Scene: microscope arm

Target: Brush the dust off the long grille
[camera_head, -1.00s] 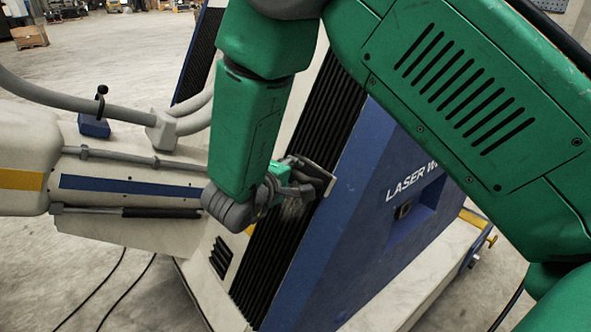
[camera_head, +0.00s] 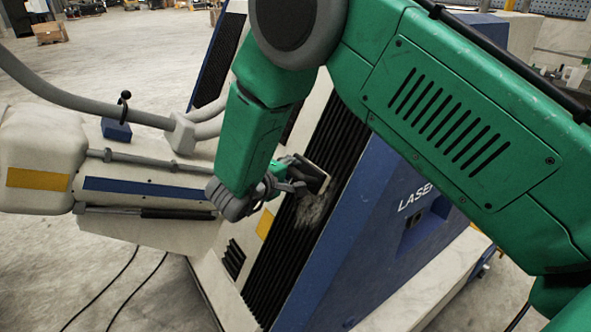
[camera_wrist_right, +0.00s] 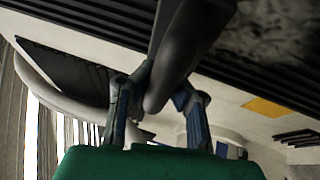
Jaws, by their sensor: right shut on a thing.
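The long grille (camera_head: 268,282) is a tall strip of black slats on the slanted front of the white and blue machine. A pale grey dust patch (camera_head: 316,208) lies on its slats just below the brush. My right gripper (camera_head: 284,184) is shut on a dark brush (camera_head: 313,174) and holds it over the grille; I cannot tell whether its bristles touch. In the right wrist view the gripper's fingers (camera_wrist_right: 160,98) hold the dark handle of the brush (camera_wrist_right: 190,40), and the dust (camera_wrist_right: 275,40) shows at upper right. My left gripper is out of view.
A white machine arm (camera_head: 150,205) with grey hoses (camera_head: 80,100) and a blue block (camera_head: 116,130) reaches out at left. A short vent (camera_head: 235,260) and a yellow label (camera_head: 265,224) are beside the grille. Cables lie on the open floor at lower left.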

